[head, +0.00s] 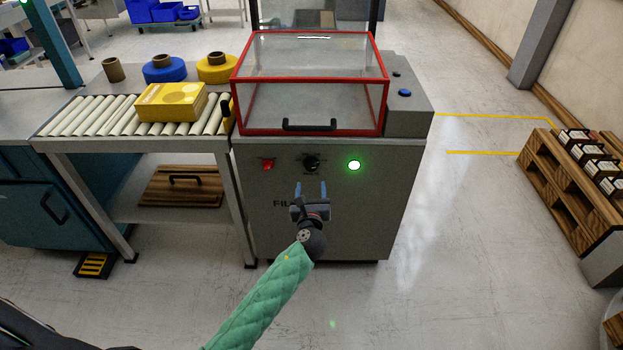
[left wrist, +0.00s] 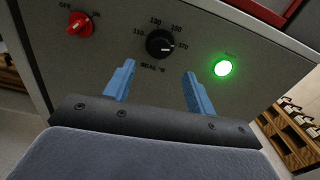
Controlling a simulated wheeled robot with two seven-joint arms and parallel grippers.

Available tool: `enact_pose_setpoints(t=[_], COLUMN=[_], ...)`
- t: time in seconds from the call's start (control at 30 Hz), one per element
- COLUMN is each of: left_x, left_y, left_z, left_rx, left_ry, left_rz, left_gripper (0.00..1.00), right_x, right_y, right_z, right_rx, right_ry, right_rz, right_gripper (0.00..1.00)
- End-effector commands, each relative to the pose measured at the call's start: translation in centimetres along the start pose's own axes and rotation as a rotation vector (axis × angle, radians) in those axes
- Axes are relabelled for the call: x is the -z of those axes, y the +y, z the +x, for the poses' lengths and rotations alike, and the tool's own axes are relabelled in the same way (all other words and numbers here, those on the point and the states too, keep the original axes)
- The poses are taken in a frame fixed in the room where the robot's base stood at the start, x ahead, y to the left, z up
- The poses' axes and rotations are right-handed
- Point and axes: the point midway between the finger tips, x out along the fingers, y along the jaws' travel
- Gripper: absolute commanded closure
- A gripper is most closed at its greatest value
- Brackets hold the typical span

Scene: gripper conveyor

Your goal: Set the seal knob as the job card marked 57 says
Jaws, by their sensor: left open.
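The seal knob (head: 311,163) is a black dial on the front panel of the grey machine, between a red switch and a lit green lamp. In the left wrist view the seal knob (left wrist: 159,44) has numbers around it, among them 150 and 170, and "SEAL °C" below it. My left gripper (head: 311,188) is open and empty, in front of and below the knob. Its blue fingers (left wrist: 158,85) point towards the panel, apart from the knob. My right gripper is not in view. No job card marked 57 can be made out.
The red switch (head: 268,164) and green lamp (head: 354,165) flank the knob. Above is a clear red-framed cover (head: 308,80) with a black handle. A roller conveyor (head: 75,116) with a yellow package (head: 172,102) adjoins at left. Floor at right is clear up to a wooden shelf (head: 560,185).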

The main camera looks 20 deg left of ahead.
Motion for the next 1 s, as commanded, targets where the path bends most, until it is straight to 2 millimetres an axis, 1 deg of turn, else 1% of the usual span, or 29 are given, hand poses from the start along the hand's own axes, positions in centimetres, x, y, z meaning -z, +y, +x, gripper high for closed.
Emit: enact_pose_setpoints(t=[0.17,0.4,0.6,0.73,0.97,1.0], left_x=[-0.4,-0.4,-0.3,-0.2,-0.2,-0.2], left_y=[-0.1,-0.1,0.0,0.0,0.0,0.0], left_z=[1.7,5.3,7.2,7.7,7.7,7.7], left_rx=[0.0,0.0,-0.001,0.0,0.0,0.0], left_ry=[-0.007,-0.005,-0.004,-0.003,-0.003,-0.003], left_rz=[0.012,0.009,0.008,0.008,0.008,0.008], left_gripper=[0.44,0.44,0.44,0.44,0.44,0.48], right_x=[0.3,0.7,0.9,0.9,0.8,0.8], right_y=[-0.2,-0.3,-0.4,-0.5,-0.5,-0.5], right_z=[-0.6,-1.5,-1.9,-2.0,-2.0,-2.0], right_rx=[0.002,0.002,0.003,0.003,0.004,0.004], right_ry=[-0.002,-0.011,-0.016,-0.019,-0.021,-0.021], right_rz=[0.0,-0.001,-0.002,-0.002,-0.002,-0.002], right_gripper=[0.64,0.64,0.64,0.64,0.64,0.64])
